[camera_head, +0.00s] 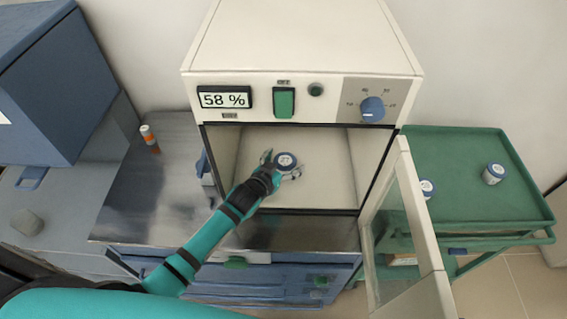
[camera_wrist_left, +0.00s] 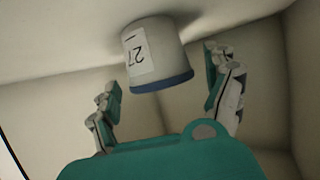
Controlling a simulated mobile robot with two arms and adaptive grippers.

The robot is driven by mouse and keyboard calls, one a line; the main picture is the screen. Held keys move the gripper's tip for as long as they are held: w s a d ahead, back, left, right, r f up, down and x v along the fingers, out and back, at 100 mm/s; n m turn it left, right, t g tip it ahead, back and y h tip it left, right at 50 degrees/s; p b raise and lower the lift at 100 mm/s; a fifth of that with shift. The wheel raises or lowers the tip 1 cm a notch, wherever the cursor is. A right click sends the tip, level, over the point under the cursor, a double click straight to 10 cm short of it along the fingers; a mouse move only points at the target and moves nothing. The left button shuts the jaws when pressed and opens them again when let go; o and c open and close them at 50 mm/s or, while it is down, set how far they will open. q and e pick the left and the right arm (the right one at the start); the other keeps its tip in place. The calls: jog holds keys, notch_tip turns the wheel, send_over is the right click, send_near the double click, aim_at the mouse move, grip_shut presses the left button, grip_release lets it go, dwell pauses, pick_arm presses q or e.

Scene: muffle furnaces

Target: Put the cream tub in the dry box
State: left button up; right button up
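The dry box (camera_head: 300,80) shows a 58 % display, and its door (camera_head: 430,270) stands open to the right. A pale tub (camera_head: 286,161) with a blue-edged lid is inside the box. In the left wrist view the tub (camera_wrist_left: 155,55) carries a label reading 27. That view is upside down, and the tub appears to stand upright on the box floor. My left gripper (camera_head: 281,165) reaches into the box with its fingers on both sides of the tub. In the left wrist view its open fingers (camera_wrist_left: 165,98) show gaps to the tub. My right gripper is not in view.
A green cart (camera_head: 455,180) at the right holds a white tub (camera_head: 494,174) and another tub (camera_head: 427,189) beside the open door. An orange-labelled bottle (camera_head: 149,138) stands on the metal bench (camera_head: 150,195). A blue furnace (camera_head: 55,85) is at the left.

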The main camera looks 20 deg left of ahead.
pick_arm(q)
jog(key=b+v, duration=0.1)
jog(key=v, duration=1.1)
dwell(0.5)
